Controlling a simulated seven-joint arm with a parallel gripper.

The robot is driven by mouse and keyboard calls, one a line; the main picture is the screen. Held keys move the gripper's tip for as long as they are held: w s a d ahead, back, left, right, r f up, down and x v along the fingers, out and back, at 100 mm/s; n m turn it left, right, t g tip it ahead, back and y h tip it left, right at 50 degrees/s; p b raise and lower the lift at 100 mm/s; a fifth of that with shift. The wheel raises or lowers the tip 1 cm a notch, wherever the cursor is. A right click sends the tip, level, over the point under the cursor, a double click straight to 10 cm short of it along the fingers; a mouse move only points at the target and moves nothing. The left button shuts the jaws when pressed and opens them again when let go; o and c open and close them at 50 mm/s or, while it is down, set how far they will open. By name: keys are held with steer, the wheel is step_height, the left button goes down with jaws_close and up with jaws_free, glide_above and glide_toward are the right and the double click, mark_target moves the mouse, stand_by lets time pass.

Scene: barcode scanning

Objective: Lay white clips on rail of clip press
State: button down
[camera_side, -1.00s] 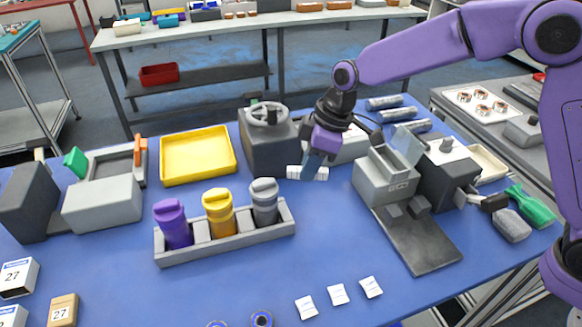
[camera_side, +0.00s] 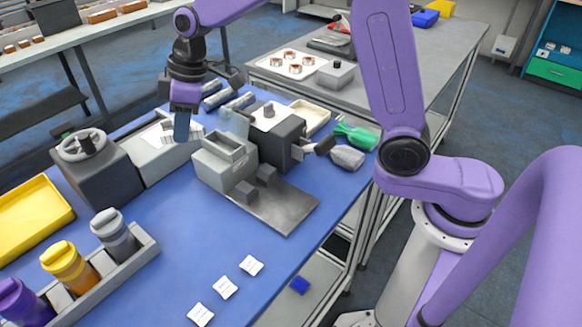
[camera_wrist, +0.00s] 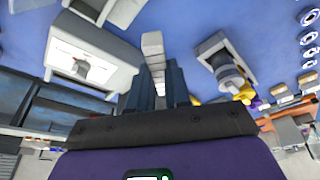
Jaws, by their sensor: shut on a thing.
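My gripper (camera_side: 182,136) points down over a long pale grey box (camera_side: 152,168) that adjoins a dark box with a handwheel (camera_side: 88,150). This may be the clip press; I cannot make out its rail. In the wrist view my gripper (camera_wrist: 158,85) is shut on a pale, narrow piece, likely a white clip (camera_wrist: 152,45), which sticks out beyond the fingers. In the side view, white shows on both sides of the fingertips. I cannot tell whether the clip touches the box below. Three small flat white pieces (camera_side: 225,287) lie apart at the front table edge.
A grey station with a dark plate (camera_side: 270,208) stands right of my gripper. A rack (camera_side: 150,238) with purple, yellow and grey canisters is in front, and a yellow tray (camera_side: 30,215) at left. Green and grey tools (camera_side: 356,136) lie at the right edge. Blue table between is clear.

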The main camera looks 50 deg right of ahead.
steer(key=w+d+r+m+h, duration=0.1)
steer(key=d+r+m, duration=0.1)
steer(key=d, duration=0.5)
steer(key=w+d+r+m+t, duration=0.1)
steer(key=w+d+m, duration=0.15)
steer(key=d, duration=0.45)
steer(key=d+r+m+h, duration=0.1)
steer(key=d+r+m, duration=0.15)
steer(key=d, duration=0.55)
steer(key=s+d+f+m, duration=0.1)
steer(key=s+d+f, duration=0.3)
steer(key=s+f, duration=0.1)
steer(key=s+d+f+m, duration=0.2)
steer(key=s+f, duration=0.3)
steer(key=f, duration=0.3)
steer(key=shift+s+d+m+h, duration=0.15)
steer(key=shift+d+m+h, duration=0.15)
steer(key=shift+d, duration=0.55)
